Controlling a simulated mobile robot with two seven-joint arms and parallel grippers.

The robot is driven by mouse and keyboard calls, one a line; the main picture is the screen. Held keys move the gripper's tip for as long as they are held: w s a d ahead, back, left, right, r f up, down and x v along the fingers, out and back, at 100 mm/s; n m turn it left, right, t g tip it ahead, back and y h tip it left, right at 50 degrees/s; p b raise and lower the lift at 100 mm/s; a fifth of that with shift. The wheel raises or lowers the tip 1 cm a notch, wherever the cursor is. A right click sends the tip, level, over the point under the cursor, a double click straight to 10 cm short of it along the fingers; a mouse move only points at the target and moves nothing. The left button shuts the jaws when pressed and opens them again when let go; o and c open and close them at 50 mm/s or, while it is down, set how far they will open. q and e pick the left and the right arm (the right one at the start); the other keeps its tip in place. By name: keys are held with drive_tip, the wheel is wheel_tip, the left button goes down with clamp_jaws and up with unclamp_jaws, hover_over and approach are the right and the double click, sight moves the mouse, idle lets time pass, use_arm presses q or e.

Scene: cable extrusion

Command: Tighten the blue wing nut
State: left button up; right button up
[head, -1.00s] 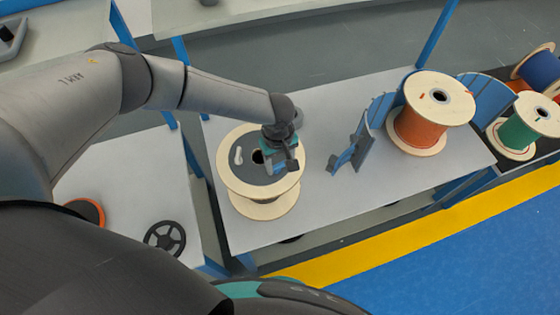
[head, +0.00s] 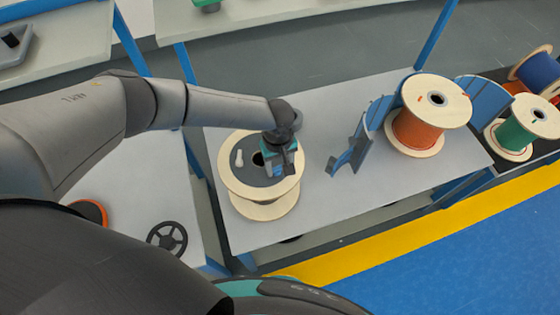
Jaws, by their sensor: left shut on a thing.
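A wooden cable spool (head: 236,195) with a dark grey disc on top stands at the left end of the grey table. My left gripper (head: 281,170) points down over the right part of this disc. It is shut on the small blue wing nut (head: 277,171), which is mostly hidden by the fingers. A white wing-shaped piece (head: 239,158) stands on the left part of the disc. The dark centre hole shows between them. My right gripper is not in view.
A blue bracket (head: 351,153) stands mid-table, right of the spool. An orange cable spool (head: 417,130) stands further right on the table, and a green spool (head: 515,135) beyond. A black spoked wheel (head: 167,238) lies on the lower-left table.

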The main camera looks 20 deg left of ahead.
use_arm(q)
drive_tip(key=shift+s+r+m+p, duration=0.1)
drive_tip(key=shift+s+m+p, duration=0.1)
drive_tip(key=shift+m+p, duration=1.9)
drive_tip(key=shift+p, duration=0.15)
drive_tip(key=m, duration=0.4)
drive_tip(key=shift+s+a+g, duration=0.1)
drive_tip(key=shift+g, duration=0.2)
drive_tip(key=m, duration=0.5)
drive_tip(key=shift+s+a+m, duration=0.15)
drive_tip(key=shift+m, duration=0.15)
drive_tip(key=m, duration=0.5)
drive_tip(key=shift+a, duration=0.15)
drive_tip(key=m+b, duration=0.1)
drive_tip(key=m, duration=0.5)
drive_tip(key=shift+a+y, duration=0.15)
drive_tip(key=shift+y, duration=0.15)
drive_tip(key=m, duration=0.5)
drive_tip(key=shift+a+b, duration=0.15)
drive_tip(key=shift+b, duration=0.25)
drive_tip(key=m, duration=0.5)
drive_tip(key=shift+w+y+b, duration=0.3)
drive_tip(key=shift+b, duration=0.05)
